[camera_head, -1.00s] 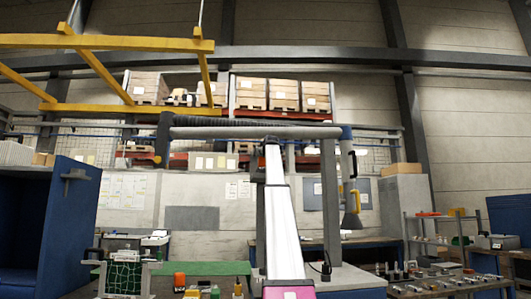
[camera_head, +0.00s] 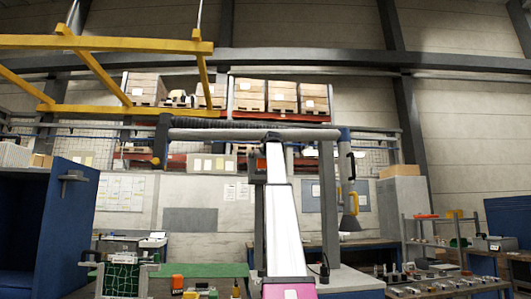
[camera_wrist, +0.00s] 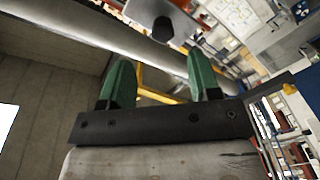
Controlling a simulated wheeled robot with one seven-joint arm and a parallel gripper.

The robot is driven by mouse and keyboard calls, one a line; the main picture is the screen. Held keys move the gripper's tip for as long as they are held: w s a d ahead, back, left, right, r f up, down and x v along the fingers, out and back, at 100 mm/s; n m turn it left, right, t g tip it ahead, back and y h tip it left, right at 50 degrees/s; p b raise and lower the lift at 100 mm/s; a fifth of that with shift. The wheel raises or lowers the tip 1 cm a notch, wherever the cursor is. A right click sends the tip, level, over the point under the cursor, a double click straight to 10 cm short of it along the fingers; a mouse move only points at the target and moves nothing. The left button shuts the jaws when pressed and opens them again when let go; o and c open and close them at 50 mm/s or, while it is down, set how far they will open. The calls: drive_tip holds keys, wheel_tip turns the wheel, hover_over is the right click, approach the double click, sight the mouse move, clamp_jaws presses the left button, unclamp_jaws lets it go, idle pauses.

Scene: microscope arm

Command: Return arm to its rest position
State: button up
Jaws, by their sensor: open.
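My gripper (camera_wrist: 158,60) shows in the wrist view with two green fingers spread apart and nothing between them. In the head view my pale arm link rises up the middle of the picture, and I cannot make out the gripper there. A long grey horizontal tube arm (camera_head: 225,133) crosses behind the top of my link. At its right end a jointed section hangs down to a grey cone-shaped hood (camera_head: 349,222). In the wrist view a grey tube (camera_wrist: 95,32) passes just beyond the fingers; I cannot tell its distance.
Yellow overhead beams (camera_head: 110,42) hang at the upper left. A blue cabinet (camera_head: 60,225) stands at the left. A bench with several small parts (camera_head: 445,286) is at the lower right. Boxes (camera_head: 250,95) sit on a high rack behind.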

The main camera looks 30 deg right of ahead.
drive_tip(key=shift+v, duration=0.8)
drive_tip(key=w+a+f+g+y, duration=0.1)
drive_tip(key=w+a+f, duration=0.15)
drive_tip(key=f, duration=0.85)
drive_tip(key=w+a+f+g+y, duration=0.1)
drive_tip(key=w+a+f, duration=0.15)
drive_tip(key=f, duration=0.95)
drive_tip(key=s+a+f+m+g+y, duration=0.15)
drive_tip(key=a+f, duration=0.35)
drive_tip(key=f, duration=1)
drive_tip(key=s+a+f+g, duration=0.15)
drive_tip(key=a+f, duration=0.45)
drive_tip(key=f, duration=0.9)
drive_tip(key=s+a+f+m+g+y, duration=0.1)
drive_tip(key=a+f+g, duration=0.3)
drive_tip(key=f, duration=1.1)
drive_tip(key=s+a+f+m+g, duration=0.1)
drive_tip(key=s+a+f+g, duration=0.1)
drive_tip(key=s+a+f, duration=0.7)
drive_tip(key=s+a+f+g+y, duration=0.15)
drive_tip(key=s+f, duration=0.55)
drive_tip(key=f, duration=0.7)
drive_tip(key=s+a+f+m+g, duration=0.1)
drive_tip(key=s+a+f+g, duration=0.1)
drive_tip(key=s+a+f, duration=0.65)
drive_tip(key=s+a+f+g, duration=0.2)
drive_tip(key=s+f, duration=1)
drive_tip(key=s, duration=0.3)
drive_tip(key=shift+s+a+m+g, duration=0.35)
drive_tip(key=shift+m, duration=0.1)
